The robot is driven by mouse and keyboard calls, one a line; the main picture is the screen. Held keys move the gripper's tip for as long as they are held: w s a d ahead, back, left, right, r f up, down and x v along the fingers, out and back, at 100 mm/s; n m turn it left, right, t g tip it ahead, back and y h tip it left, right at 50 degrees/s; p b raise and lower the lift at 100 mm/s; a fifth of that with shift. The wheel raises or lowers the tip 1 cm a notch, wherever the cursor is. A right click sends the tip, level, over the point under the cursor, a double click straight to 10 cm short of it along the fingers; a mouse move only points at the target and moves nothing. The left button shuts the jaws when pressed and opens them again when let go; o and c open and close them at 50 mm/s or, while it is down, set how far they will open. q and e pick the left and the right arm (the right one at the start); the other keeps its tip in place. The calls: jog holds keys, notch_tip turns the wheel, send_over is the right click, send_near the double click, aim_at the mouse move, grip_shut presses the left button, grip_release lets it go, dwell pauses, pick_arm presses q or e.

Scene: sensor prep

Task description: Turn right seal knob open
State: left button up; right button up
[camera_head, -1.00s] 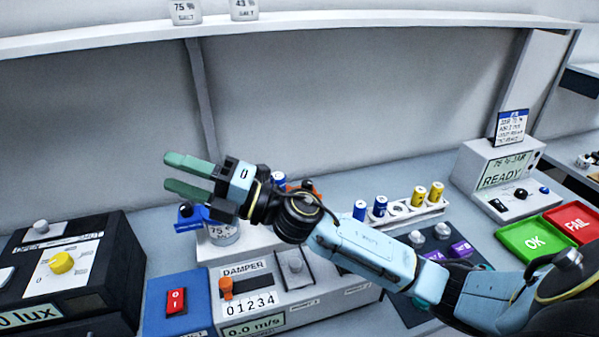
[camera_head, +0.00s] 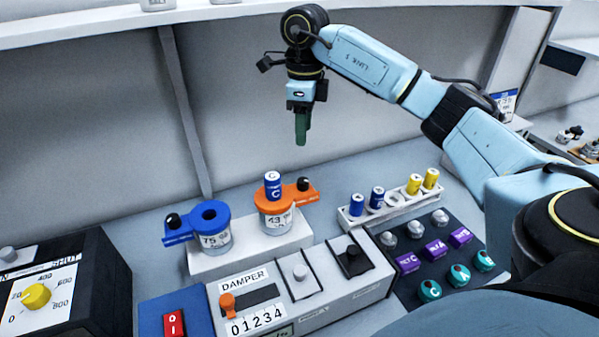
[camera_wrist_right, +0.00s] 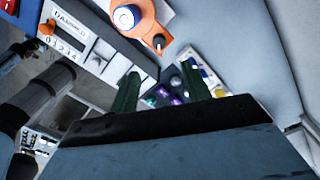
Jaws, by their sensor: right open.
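My right gripper (camera_head: 302,128) hangs above and behind the orange-topped jar (camera_head: 276,220), fingers down. Its green fingers stand apart and empty in the wrist view (camera_wrist_right: 160,88). The jar's orange collar carries a black knob (camera_head: 304,184) on its right arm, also seen in the wrist view (camera_wrist_right: 158,41), clear of the fingers. A blue cylinder (camera_head: 272,182) stands in this collar. A blue-topped jar (camera_head: 215,238) to the left has its own black knob (camera_head: 173,220). I cannot read any seal label on either knob. My left gripper is not in view.
The white box in front has a damper slider (camera_head: 227,303), a grey knob (camera_head: 299,272) and a black knob (camera_head: 352,253). A rack (camera_head: 393,208) of blue and yellow cylinders and a dark panel stand to the right. Space above the jars is free.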

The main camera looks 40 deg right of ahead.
aim_at(303, 180)
jog(key=f, duration=0.6)
jog(key=f+p, duration=0.1)
jog(key=f, duration=0.6)
jog(key=shift+s+a, duration=0.2)
jog(key=c, duration=1)
